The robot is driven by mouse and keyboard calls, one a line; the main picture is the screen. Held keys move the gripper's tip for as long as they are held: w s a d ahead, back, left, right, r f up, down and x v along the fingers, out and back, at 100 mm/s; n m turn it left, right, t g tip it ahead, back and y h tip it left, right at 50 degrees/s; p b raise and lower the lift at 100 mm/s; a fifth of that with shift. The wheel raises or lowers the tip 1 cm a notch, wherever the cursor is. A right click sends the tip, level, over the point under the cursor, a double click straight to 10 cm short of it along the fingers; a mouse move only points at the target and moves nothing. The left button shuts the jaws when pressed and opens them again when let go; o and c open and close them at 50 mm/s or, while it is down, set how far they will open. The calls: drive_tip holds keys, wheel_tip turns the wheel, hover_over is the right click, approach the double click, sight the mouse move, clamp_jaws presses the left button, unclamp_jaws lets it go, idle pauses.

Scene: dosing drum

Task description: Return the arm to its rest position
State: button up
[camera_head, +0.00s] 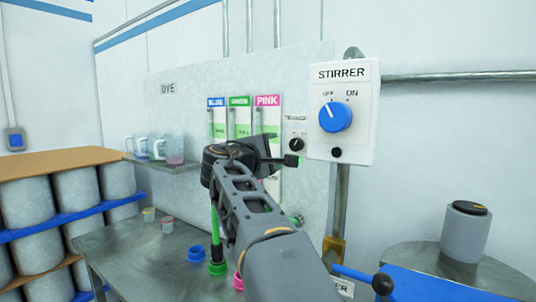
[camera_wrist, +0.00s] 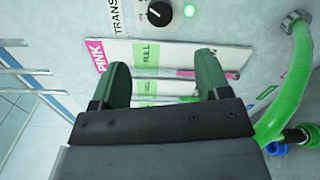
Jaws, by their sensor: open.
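My arm reaches up from the bottom of the head view toward the dye panel (camera_head: 180,110). My gripper (camera_head: 290,161) is in front of the panel, just right of the pink-labelled column and below the small transfer knob (camera_head: 297,144). In the wrist view its two green fingers (camera_wrist: 163,75) stand apart with nothing between them. Behind them is the pink-labelled gauge (camera_wrist: 150,52). The transfer knob (camera_wrist: 159,12) shows above, with a lit green lamp (camera_wrist: 189,11) beside it. Whether the fingers touch the panel, I cannot tell.
The stirrer box (camera_head: 342,110) with a blue knob is right of my gripper. A shelf (camera_head: 168,164) with jugs is on the left. A metal table (camera_head: 120,255) lies below. A green hose (camera_wrist: 292,90) runs close at right in the wrist view. A grey canister (camera_head: 466,231) stands far right.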

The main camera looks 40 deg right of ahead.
idle(0.3)
drive_tip(key=a+f+m+y+p, duration=0.15)
drive_tip(key=a+f+y, duration=0.3)
drive_tip(key=f, duration=0.65)
drive_tip(key=a+f+m+y+p, duration=0.15)
drive_tip(key=a+f+y, duration=0.3)
drive_tip(key=f, duration=0.55)
drive_tip(key=s+a+f+m+y+p, duration=0.1)
drive_tip(key=s+a+f+y+p, duration=0.1)
drive_tip(key=s+a+y, duration=0.1)
drive_tip(key=s+a+f+m+g+y+p, duration=0.1)
drive_tip(key=s+a+f+y+p, duration=0.1)
drive_tip(key=a, duration=0.6)
drive_tip(key=s+a+f+y+p, duration=0.2)
drive_tip(key=s+a+f+y, duration=0.1)
drive_tip(key=s+a, duration=0.3)
drive_tip(key=shift+s+f+m+y, duration=0.3)
drive_tip(key=shift+f+m, duration=0.1)
drive_tip(key=shift+f, duration=0.35)
